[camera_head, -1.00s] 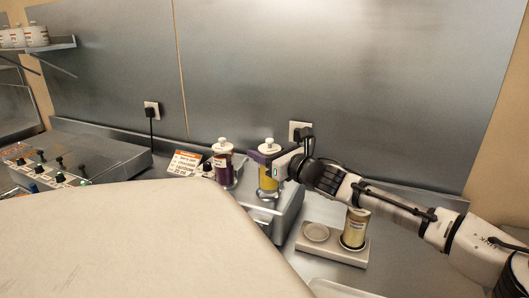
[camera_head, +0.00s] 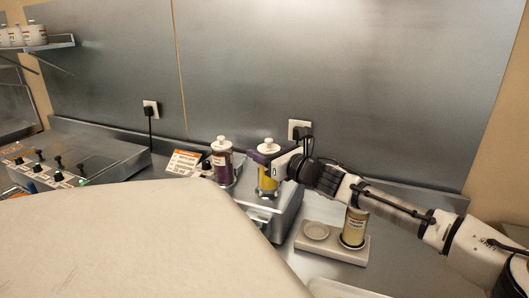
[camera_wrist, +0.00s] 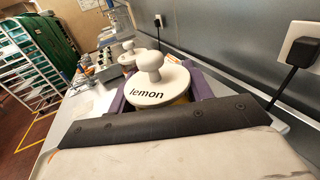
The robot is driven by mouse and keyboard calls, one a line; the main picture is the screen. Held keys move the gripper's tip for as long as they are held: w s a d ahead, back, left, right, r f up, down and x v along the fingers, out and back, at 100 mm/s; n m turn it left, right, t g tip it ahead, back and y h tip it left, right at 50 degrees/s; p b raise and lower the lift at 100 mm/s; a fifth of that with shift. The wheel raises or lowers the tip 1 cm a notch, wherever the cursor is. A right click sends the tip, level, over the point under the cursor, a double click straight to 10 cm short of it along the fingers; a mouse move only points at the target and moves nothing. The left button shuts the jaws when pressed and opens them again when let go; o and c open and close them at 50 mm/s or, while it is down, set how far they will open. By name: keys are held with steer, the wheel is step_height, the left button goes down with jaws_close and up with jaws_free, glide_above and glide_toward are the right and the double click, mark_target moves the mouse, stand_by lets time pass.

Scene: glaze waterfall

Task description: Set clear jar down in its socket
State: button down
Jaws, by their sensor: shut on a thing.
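My gripper (camera_head: 260,158) has purple fingers and is shut on a jar with yellow contents (camera_head: 268,183). Its white knobbed lid (camera_wrist: 155,82) reads "lemon" in the wrist view. The jar is upright over the grey metal unit (camera_head: 287,215); whether its base touches the unit is hard to tell. A second jar with pale yellow contents (camera_head: 354,228), possibly the clear jar, stands in the right place of a pale two-place holder (camera_head: 340,254). The holder's left round socket (camera_head: 316,231) is empty. My arm partly hides this jar's top.
A jar with dark purple contents (camera_head: 222,165) stands just left of the held jar. An orange-and-white label card (camera_head: 184,162) stands further left. A control unit with knobs (camera_head: 85,160) is at far left. A wall socket with plug (camera_head: 299,130) is behind.

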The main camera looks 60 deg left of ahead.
steer(key=shift+f+b, duration=0.6)
steer(key=shift+f, duration=0.1)
stand_by(0.7)
steer(key=c, duration=0.6)
jaws_free()
steer(key=shift+o, duration=0.4)
steer(key=shift+f, duration=0.1)
steer(key=b+v, duration=0.4)
steer(key=v, duration=1)
steer(key=shift+a, duration=0.1)
